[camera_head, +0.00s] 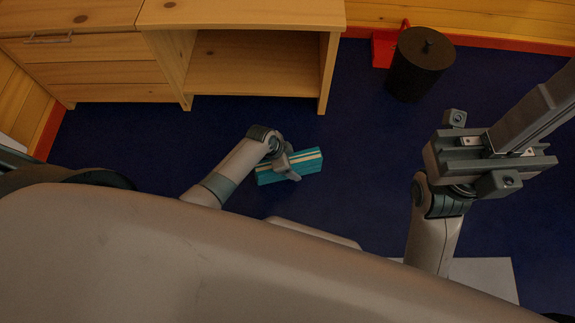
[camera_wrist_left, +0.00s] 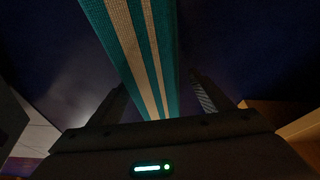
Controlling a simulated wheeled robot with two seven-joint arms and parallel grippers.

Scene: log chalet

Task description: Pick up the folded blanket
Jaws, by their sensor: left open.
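The folded blanket (camera_head: 305,166) is a flat teal block with cream stripes. It lies on the dark blue floor in front of the wooden furniture in the head view. In the left wrist view the blanket (camera_wrist_left: 145,55) runs between the two open fingers (camera_wrist_left: 160,98), nearer the right one. I cannot tell whether either finger touches it. My right arm's end (camera_head: 490,160) is at the right, away from the blanket; its fingertips cannot be made out.
A wooden cabinet (camera_head: 95,72) with drawers and an open shelf unit (camera_head: 250,65) stand behind the blanket. A dark lidded bin (camera_head: 420,65) and a red object (camera_head: 384,48) stand at the back right. The floor right of the blanket is clear.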

